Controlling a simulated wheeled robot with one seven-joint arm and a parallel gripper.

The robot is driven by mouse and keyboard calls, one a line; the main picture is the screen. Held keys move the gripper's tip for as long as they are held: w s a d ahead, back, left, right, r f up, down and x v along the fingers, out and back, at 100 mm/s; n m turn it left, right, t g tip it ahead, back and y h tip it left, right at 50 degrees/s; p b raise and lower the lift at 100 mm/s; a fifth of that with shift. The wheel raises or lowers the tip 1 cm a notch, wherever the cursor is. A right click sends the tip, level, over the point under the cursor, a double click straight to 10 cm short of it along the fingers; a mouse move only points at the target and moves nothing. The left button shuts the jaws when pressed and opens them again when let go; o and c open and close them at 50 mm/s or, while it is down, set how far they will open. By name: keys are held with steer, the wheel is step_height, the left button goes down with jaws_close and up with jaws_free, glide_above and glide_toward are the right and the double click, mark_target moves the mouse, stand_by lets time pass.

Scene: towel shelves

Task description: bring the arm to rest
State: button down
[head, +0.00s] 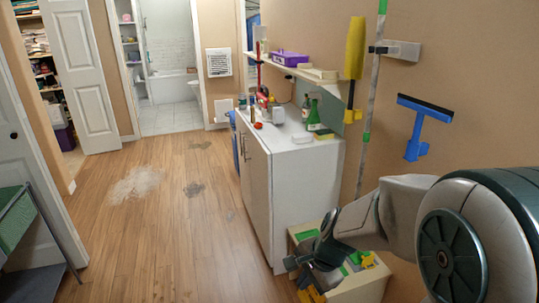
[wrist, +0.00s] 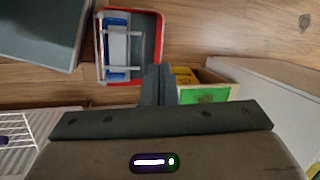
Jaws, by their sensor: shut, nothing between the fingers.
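My arm reaches in from the right side of the head view, bent at the elbow. My gripper (head: 292,265) hangs low in front of the small wooden crate (head: 350,290) beside the white cabinet. In the wrist view the two dark fingers of my gripper (wrist: 159,82) lie side by side. They are shut and nothing shows between them. The crate with green and yellow things (wrist: 205,94) shows just right of the fingers in that view.
A white cabinet (head: 308,195) with bottles on top stands by the right wall. A yellow duster (head: 355,48) and a blue squeegee (head: 422,125) hang there. A red-rimmed bin (wrist: 158,35) is near the fingers. The wooden floor (head: 150,235) is mostly open, with several stains.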

steer(key=s+d+r+n+h+p, duration=0.1)
steer(key=s+d+r+n+p, duration=0.1)
steer(key=s+r+n, duration=0.4)
steer(key=s+d+r+n+h+p, duration=0.2)
steer(key=s+r+n, duration=0.3)
steer(key=r, duration=0.3)
steer(key=shift+s+d+r+n+t+p, duration=0.2)
steer(key=shift+s+d+n+t+p, duration=0.15)
steer(key=shift+s+d+p, duration=0.4)
steer(key=shift+a, duration=0.2)
